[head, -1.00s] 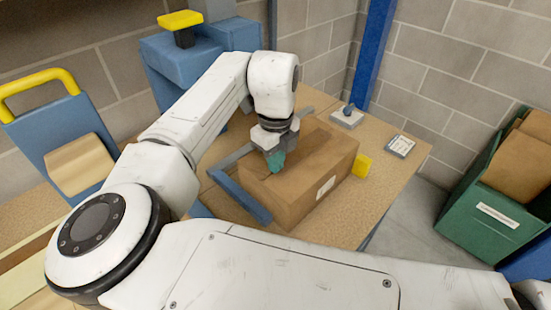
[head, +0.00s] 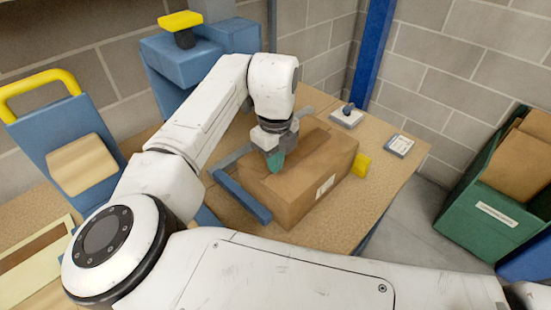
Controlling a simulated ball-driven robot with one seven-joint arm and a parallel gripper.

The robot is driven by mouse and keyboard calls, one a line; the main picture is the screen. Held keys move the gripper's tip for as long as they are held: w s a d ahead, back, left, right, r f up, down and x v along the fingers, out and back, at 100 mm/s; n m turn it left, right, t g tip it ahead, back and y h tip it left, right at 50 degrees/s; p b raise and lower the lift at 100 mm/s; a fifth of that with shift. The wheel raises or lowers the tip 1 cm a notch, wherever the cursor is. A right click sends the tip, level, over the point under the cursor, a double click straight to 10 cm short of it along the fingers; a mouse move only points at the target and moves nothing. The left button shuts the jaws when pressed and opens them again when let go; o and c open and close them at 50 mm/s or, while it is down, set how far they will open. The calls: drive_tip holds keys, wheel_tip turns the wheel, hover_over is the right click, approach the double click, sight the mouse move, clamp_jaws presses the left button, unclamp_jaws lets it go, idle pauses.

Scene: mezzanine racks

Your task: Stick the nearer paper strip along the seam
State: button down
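A closed brown cardboard box (head: 310,185) sits on the table, with a white label on its near right side. A darker brown band (head: 310,142) shows on its top; I cannot tell whether it is a paper strip or the seam. My gripper (head: 275,155) points down over the box's left top edge. Its grey fingers are shut on a small teal piece (head: 275,161), which is at or just above the box top; contact cannot be told. A cream-edged tray (head: 66,221) with brown material inside is at the lower left, partly hidden by my arm.
A blue bar (head: 242,197) lies along the box's left side, and a yellow block (head: 362,165) is at its right. Two small grey items (head: 346,117) (head: 399,146) lie behind. A green bin (head: 490,210) with cardboard stands right. Table beyond the box is mostly clear.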

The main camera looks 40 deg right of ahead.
drive_tip(key=shift+s+a+f, duration=0.15)
drive_tip(key=shift+s+f, duration=0.05)
drive_tip(key=shift+f, duration=0.55)
idle(1.8)
idle(0.6)
drive_tip(key=c, duration=0.9)
unclamp_jaws()
drive_tip(key=shift+c, duration=0.2)
drive_tip(key=r+p, duration=0.3)
drive_tip(key=r, duration=0.1)
drive_tip(key=shift+w+d, duration=0.2)
drive_tip(key=shift+w, duration=0.05)
drive_tip(key=shift+r+p, duration=1.4)
drive_tip(key=shift+r, duration=0.35)
drive_tip(key=shift+a, duration=0.1)
